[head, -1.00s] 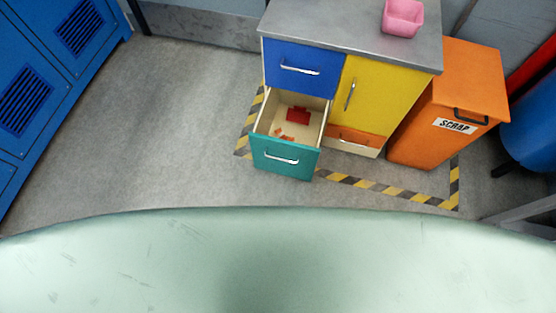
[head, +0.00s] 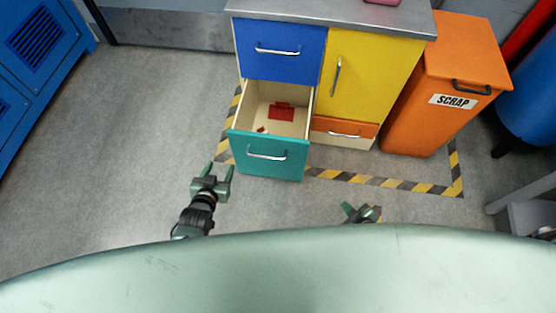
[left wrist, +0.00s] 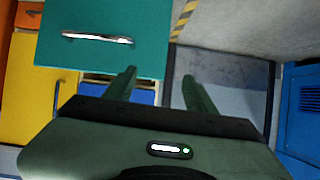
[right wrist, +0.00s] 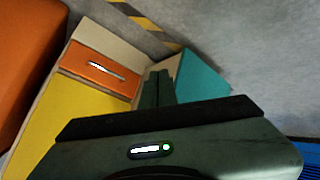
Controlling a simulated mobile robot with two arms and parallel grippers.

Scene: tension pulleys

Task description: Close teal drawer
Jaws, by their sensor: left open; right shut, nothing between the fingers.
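The teal drawer (head: 268,155) is pulled out at the lower left of the cabinet, with a silver bar handle (head: 267,153) on its front. A red object (head: 281,112) lies inside it. My left gripper (head: 217,170) is open and empty, in front and to the left of the drawer front, apart from it in the head view. The left wrist view shows the teal front (left wrist: 105,42) beyond the open fingers. My right gripper (head: 358,210) is shut and empty, to the right of and nearer than the drawer. The right wrist view shows the teal drawer (right wrist: 200,80) beside its fingers.
The cabinet has a blue drawer (head: 282,52), a yellow door (head: 365,75) and an orange drawer (head: 343,130). An orange scrap bin (head: 425,110) stands to its right. Blue lockers (head: 35,60) stand at far left. Open floor (head: 150,110) lies left of the cabinet.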

